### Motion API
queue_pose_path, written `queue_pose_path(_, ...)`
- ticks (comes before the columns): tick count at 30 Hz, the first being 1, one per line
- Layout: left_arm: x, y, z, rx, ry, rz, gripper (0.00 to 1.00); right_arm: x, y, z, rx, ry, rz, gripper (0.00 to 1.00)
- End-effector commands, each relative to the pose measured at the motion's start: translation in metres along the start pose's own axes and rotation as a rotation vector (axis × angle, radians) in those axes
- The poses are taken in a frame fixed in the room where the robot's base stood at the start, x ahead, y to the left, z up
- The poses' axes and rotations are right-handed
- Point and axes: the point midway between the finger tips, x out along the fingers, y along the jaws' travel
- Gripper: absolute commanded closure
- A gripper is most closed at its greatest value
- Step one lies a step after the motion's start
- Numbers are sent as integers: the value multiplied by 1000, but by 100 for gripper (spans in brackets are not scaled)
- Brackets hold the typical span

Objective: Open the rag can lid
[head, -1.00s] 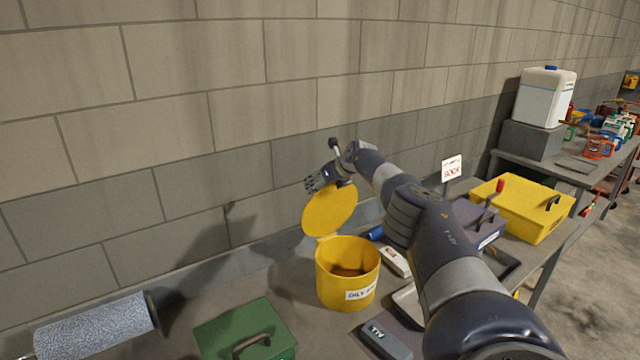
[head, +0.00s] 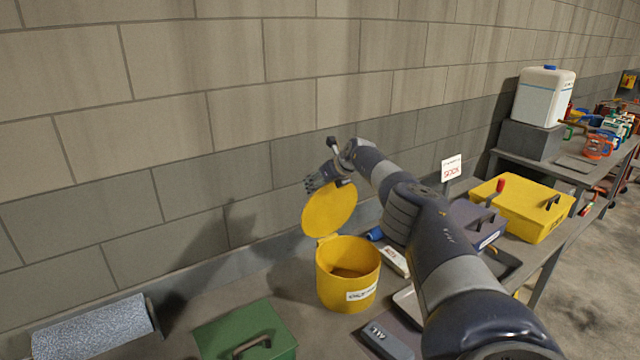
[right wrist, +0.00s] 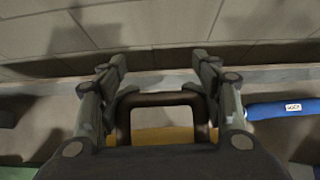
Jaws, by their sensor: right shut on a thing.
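The yellow rag can (head: 338,290) stands upright on the grey bench in the head view, with a white label on its front. Its mouth is open and brownish contents show inside. The round yellow lid (head: 330,210) is swung up and stands tilted behind the can, joined at the back rim. My right gripper (head: 318,180) is at the top of the raised lid. In the right wrist view its two fingers hold the dark lid handle (right wrist: 162,100) between them, with a strip of yellow lid below. My left gripper is not in view.
A green box (head: 243,330) and a blue-grey roll (head: 92,328) stand left of the can. A dark device (head: 385,342) lies in front right. A yellow box (head: 520,205) stands further right. The block wall (head: 200,120) rises close behind the lid.

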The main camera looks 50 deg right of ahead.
Motion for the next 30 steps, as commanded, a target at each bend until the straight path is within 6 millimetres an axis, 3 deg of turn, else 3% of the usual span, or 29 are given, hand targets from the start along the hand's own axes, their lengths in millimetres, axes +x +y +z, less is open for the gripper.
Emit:
queue_pose_path(9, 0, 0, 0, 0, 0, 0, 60, 2, 0, -5, -3, 11, -1, 85)
queue_pose_path(10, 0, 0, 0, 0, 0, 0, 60, 2, 0, -5, -3, 11, 0, 40)
queue_pose_path(12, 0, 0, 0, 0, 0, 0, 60, 2, 0, -4, -3, 10, -1, 24)
queue_pose_path(30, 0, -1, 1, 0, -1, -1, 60, -4, -2, 0, -2, 1, -1, 24)
